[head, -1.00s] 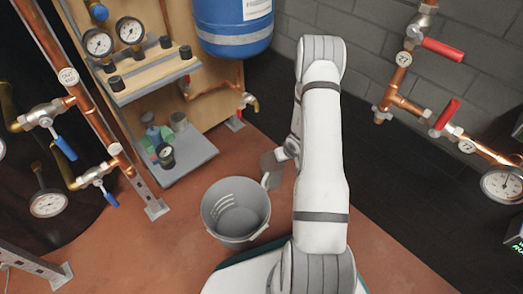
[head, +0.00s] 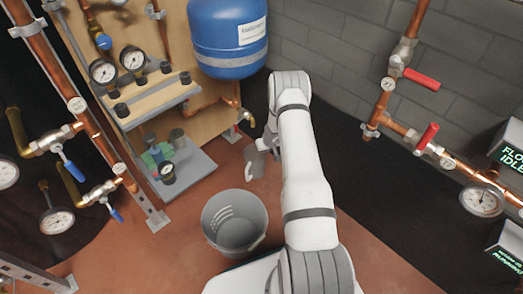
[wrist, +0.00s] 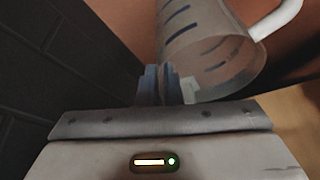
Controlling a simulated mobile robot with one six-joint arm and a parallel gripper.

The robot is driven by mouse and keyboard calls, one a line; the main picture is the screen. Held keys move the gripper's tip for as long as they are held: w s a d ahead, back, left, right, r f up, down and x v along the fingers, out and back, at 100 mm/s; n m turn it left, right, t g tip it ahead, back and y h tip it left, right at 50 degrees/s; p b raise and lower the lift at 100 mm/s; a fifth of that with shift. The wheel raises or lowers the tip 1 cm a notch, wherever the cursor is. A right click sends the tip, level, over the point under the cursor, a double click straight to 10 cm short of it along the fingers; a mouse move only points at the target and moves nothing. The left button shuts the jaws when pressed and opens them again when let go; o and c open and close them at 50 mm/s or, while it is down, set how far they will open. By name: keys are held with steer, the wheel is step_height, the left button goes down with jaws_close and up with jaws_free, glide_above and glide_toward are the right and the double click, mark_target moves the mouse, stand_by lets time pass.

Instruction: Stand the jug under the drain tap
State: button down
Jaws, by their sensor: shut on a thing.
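The grey jug (head: 257,163) with a pale handle is at the end of my arm in the head view, partly hidden behind it. In the wrist view the jug (wrist: 205,45) shows dark level marks and a white handle on its right. My gripper (wrist: 165,85) is shut on the jug's near side. The drain tap (head: 246,117), a brass tap on the pipe below the blue tank, is just above and left of the jug in the head view. The gap between jug and tap is hard to judge, and I cannot tell whether the jug touches the floor.
A grey bucket (head: 235,222) stands on the red floor in front. A low grey shelf (head: 190,172) with small items is left of the tap. The blue tank (head: 230,40) hangs above. Copper pipes with red-handled valves (head: 428,135) run along the right wall.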

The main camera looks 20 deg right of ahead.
steer(key=shift+w+p, duration=0.3)
steer(key=shift+w, duration=0.25)
steer(key=shift+f+b, duration=0.8)
steer(key=shift+f, duration=0.95)
steer(key=shift+f+b, duration=0.2)
steer(key=shift+b, duration=0.15)
steer(key=c, duration=1.6)
jaws_free()
steer(key=shift+r, duration=0.1)
steer(key=shift+r+p, duration=0.15)
steer(key=shift+p, duration=0.15)
